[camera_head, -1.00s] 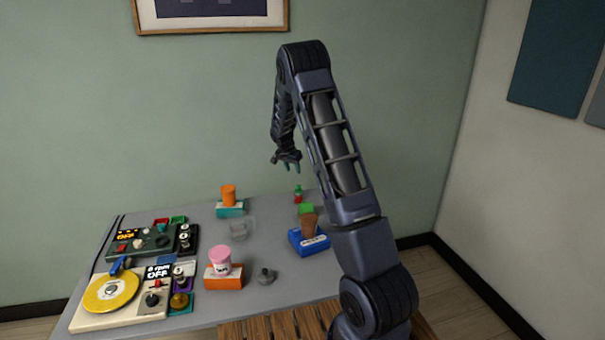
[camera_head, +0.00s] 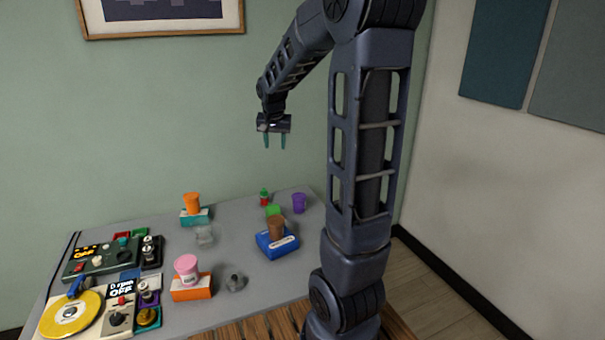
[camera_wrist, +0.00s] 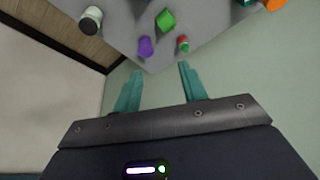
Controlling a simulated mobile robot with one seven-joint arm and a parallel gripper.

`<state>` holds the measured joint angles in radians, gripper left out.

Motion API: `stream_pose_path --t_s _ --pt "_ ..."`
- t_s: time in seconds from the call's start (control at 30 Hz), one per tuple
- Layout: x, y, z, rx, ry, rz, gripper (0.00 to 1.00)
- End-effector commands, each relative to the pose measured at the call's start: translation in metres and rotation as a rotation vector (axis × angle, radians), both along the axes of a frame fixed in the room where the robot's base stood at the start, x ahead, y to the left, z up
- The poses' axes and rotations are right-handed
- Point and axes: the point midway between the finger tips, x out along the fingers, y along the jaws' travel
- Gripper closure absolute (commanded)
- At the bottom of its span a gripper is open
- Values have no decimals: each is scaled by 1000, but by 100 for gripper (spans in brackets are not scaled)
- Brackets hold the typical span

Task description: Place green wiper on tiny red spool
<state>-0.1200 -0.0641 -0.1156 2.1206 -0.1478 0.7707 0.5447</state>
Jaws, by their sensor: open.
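A small green block (camera_head: 273,211), which looks like the green wiper, lies on the grey table behind a blue box; it also shows in the wrist view (camera_wrist: 166,19). A tiny red piece with a green top (camera_head: 264,198) stands near the back edge, also in the wrist view (camera_wrist: 183,45). It may be the red spool, but it is too small to be sure. My gripper (camera_head: 275,142) hangs above the table's back area, fingers pointing down, open and empty. In the wrist view its teal fingertips (camera_wrist: 160,68) are apart with nothing between them.
A purple cup (camera_head: 299,203) stands right of the green block. The blue box (camera_head: 277,244) carries a brown cup (camera_head: 276,228). An orange cup (camera_head: 191,202), a pink cup (camera_head: 187,268) and a turntable (camera_head: 72,312) stand further left. Bare table (camera_head: 235,225) lies between.

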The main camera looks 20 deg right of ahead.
Motion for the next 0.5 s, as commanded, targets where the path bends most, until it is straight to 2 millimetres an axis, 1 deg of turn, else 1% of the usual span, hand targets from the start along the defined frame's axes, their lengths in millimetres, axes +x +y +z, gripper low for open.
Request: stream_pose_path --t_s 0.03,0.2,0.33,0.5 --pt "-18 0 9 3 -7 20 58" --pt "-73 2 27 1 -15 97 58" --pt "-115 4 35 -4 -23 158 58" --pt "-170 7 40 -14 -33 236 58"
